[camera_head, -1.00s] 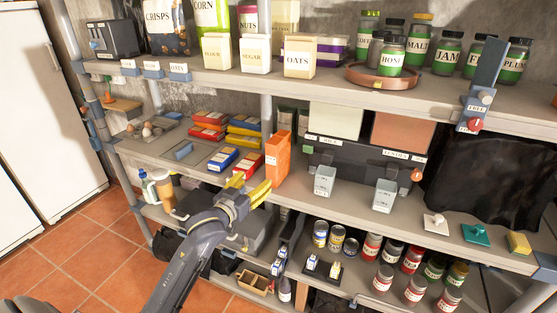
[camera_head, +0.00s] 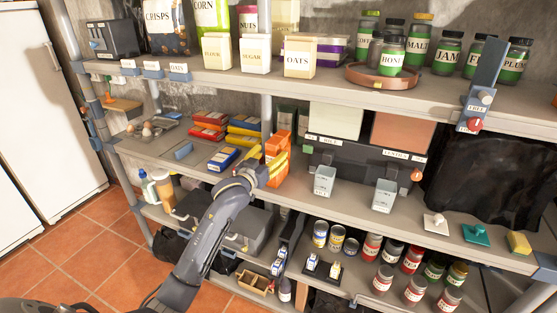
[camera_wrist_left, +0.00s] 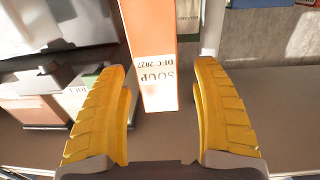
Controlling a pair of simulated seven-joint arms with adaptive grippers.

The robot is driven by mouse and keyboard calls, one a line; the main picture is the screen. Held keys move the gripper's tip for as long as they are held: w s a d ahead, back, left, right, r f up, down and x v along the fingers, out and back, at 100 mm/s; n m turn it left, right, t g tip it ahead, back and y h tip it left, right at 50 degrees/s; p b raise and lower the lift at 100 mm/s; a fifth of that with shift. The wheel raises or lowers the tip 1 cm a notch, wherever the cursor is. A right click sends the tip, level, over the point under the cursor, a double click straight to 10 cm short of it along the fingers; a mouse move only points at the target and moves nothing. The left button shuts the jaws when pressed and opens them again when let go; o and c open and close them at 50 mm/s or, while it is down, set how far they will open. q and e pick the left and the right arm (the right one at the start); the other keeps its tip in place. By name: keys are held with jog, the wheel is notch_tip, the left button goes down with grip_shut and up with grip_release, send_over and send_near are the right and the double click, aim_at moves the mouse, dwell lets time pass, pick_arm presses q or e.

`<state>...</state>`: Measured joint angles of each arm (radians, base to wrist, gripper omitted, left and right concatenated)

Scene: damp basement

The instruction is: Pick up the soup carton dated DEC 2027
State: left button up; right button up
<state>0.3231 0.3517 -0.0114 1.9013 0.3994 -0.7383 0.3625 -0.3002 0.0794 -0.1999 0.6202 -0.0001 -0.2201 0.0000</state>
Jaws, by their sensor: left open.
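The orange soup carton (camera_head: 282,142) stands upright on the middle shelf. In the left wrist view, the carton (camera_wrist_left: 155,72) shows an upside-down label reading SOUP, DEC 2027. My left gripper (camera_head: 268,166) is at the carton and partly covers it in the head view. In the left wrist view, its yellow fingers (camera_wrist_left: 160,78) are open, one on each side of the carton's near end, with a gap on both sides. The gap is wider on the right. I cannot tell how deep the carton sits between the fingers. My right gripper is not in view.
A darker carton (camera_head: 287,117) stands behind the orange one. Yellow packets (camera_head: 243,138) and a blue packet (camera_head: 222,159) lie left of it. The upper shelf (camera_head: 330,84) runs above.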

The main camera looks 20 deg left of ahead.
pick_arm(q)
jog(key=shift+w+d, duration=0.15)
jog(key=shift+w, duration=2.75)
grip_shut()
